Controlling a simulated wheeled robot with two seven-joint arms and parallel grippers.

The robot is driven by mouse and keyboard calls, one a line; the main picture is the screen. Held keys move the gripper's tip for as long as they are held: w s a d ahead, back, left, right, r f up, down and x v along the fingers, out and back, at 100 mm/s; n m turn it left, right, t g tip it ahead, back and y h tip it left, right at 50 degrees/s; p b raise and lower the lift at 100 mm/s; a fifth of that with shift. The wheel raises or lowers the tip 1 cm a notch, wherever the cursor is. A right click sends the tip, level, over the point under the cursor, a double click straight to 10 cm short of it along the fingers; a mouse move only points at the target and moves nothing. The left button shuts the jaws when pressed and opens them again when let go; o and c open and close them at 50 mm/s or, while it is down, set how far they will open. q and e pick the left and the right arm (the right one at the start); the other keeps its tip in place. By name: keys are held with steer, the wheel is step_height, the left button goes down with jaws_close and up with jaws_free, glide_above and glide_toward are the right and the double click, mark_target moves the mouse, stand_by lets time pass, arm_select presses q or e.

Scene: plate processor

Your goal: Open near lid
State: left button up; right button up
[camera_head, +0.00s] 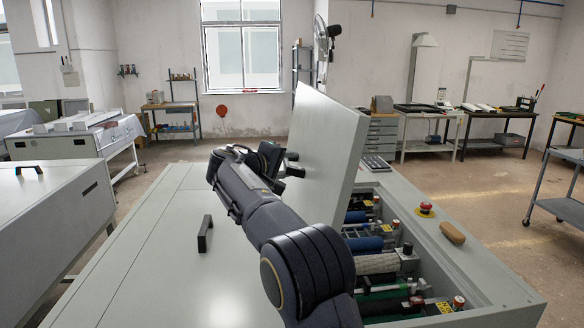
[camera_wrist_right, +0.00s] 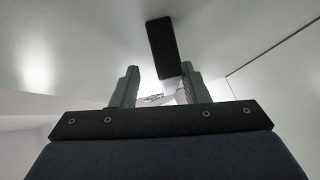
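A large pale grey lid (camera_head: 328,135) stands raised and steeply tilted on the processor, with the roller bay (camera_head: 375,245) uncovered to its right. My right arm reaches to the left face of this lid, and my right gripper (camera_head: 291,165) is close to that face. In the right wrist view the gripper (camera_wrist_right: 160,88) has its fingers apart, and a dark bar handle (camera_wrist_right: 163,48) shows by the fingertips, nearer the right finger. I cannot tell if they touch. My left gripper is not in view.
A flat pale panel with a black handle (camera_head: 205,233) lies left of my arm. A red button (camera_head: 425,208) and a brown block (camera_head: 452,233) sit on the bay's right rim. Open floor lies to the right.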

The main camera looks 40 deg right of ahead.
steer(key=b+v, duration=0.1)
steer(key=v, duration=0.4)
steer(key=shift+a+r, duration=0.1)
